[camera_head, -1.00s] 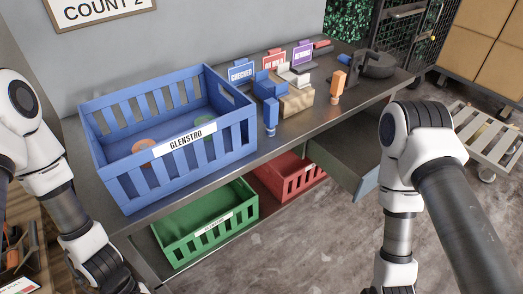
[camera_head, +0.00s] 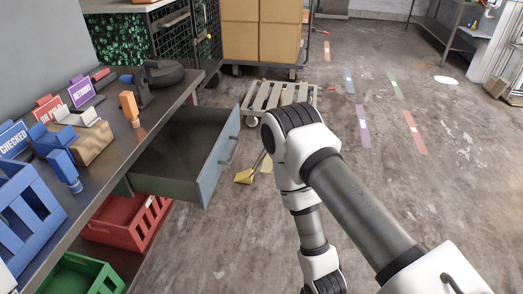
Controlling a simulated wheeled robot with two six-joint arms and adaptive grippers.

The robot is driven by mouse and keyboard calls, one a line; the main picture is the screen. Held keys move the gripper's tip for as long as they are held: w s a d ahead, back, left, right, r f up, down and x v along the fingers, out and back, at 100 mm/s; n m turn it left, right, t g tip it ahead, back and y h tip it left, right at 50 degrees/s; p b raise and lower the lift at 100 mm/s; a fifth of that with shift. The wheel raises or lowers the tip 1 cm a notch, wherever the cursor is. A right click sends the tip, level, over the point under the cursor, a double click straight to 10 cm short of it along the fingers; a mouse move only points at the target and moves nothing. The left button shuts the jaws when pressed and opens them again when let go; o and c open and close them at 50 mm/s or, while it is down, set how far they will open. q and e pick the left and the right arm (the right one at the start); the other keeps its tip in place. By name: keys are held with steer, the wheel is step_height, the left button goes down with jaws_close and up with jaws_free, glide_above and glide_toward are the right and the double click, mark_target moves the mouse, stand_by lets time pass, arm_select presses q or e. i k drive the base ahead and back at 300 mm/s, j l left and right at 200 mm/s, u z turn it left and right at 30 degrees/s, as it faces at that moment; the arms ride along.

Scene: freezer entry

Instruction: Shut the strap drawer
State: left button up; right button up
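The strap drawer (camera_head: 207,163) is a grey drawer pulled out from under the right end of the metal bench (camera_head: 115,170). Its inside looks empty where I can see it. Its blue-grey front panel carries a bar handle (camera_head: 231,150) facing right. My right arm stands to the right of the drawer front, apart from it in the picture. My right gripper is out of view below the lower edge. My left arm and gripper are not in view.
A blue crate (camera_head: 27,222), signs and stamps stand on the bench. A red crate (camera_head: 127,222) and green crate (camera_head: 85,275) sit below. A slatted trolley (camera_head: 278,97) and a yellow item (camera_head: 244,176) are beyond the drawer. The floor at right is mostly clear.

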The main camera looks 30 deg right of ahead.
mark_target(185, 161)
steer(key=z, duration=0.5)
steer(key=i+z, duration=0.1)
steer(key=z, duration=0.35)
steer(key=j+z, duration=0.1)
steer(key=z, duration=0.4)
steer(key=i+z, duration=0.1)
steer(key=z, duration=0.35)
steer(key=j+z, duration=0.1)
steer(key=z, duration=0.4)
steer(key=j+z, duration=0.15)
steer(key=z, duration=0.15)
steer(key=i+j+z, duration=0.1)
steer(key=z, duration=0.2)
steer(key=j+u, duration=0.15)
steer(key=u, duration=0.3)
steer(key=j+u, duration=0.1)
steer(key=u, duration=0.35)
steer(key=j+u, duration=0.1)
steer(key=u, duration=0.35)
steer(key=i+j+u, duration=0.1)
steer(key=u, duration=0.35)
steer(key=j+u, duration=0.1)
steer(key=u, duration=0.35)
steer(key=i+l, duration=0.05)
